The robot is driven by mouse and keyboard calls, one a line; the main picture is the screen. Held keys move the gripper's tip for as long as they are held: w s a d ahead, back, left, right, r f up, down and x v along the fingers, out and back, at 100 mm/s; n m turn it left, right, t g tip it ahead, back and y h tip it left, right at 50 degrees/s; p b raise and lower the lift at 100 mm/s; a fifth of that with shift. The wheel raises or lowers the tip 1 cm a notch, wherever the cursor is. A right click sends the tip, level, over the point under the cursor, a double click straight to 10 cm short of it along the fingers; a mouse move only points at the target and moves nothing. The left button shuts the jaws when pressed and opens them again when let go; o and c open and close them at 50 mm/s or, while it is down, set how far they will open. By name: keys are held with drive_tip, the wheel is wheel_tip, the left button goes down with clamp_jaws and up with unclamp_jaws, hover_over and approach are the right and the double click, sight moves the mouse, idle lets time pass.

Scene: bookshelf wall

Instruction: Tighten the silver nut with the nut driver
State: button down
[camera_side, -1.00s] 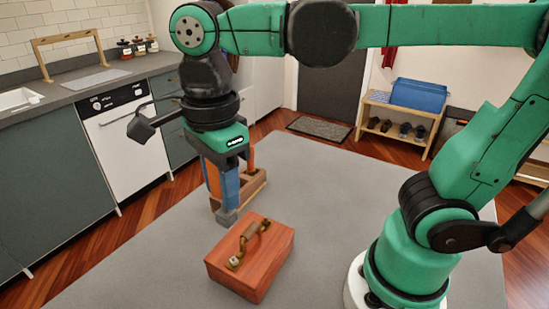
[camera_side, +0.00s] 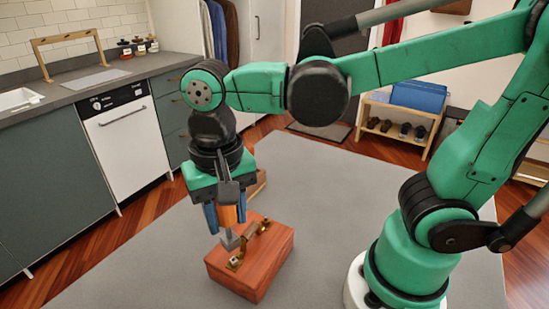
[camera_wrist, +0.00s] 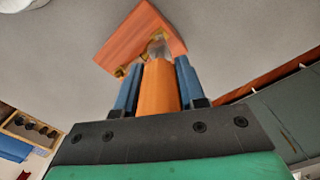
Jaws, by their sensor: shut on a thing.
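My gripper (camera_side: 228,215) has blue fingers shut on the orange handle of the nut driver, and it hangs over the wooden box. The nut driver (camera_wrist: 160,88) points away from the wrist, its grey socket (camera_side: 230,240) down by the brass handle of the red-brown box (camera_side: 250,278). In the wrist view the socket (camera_wrist: 157,50) overlaps the box (camera_wrist: 140,35). A small pale nut (camera_side: 235,261) shows at the near foot of the brass handle (camera_side: 248,240). The socket looks above it and apart from it in the side view. The nut is not clear in the wrist view.
A wooden stand (camera_side: 260,182) is partly hidden behind my gripper. The grey table (camera_side: 345,215) is clear around the box. A counter (camera_side: 85,92) and a shoe bench (camera_side: 375,107) stand beyond the table.

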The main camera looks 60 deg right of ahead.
sight(229, 236)
drive_tip(key=shift+f+m, duration=0.3)
drive_tip(key=shift+f, duration=1)
drive_tip(key=shift+f+m, duration=0.4)
drive_tip(key=shift+f, duration=0.6)
drive_tip(key=m, duration=0.3)
drive_tip(key=shift+m, duration=0.4)
drive_tip(key=m, duration=0.3)
drive_tip(key=shift+m, duration=0.3)
drive_tip(key=m, duration=0.6)
drive_tip(key=shift+n, duration=0.5)
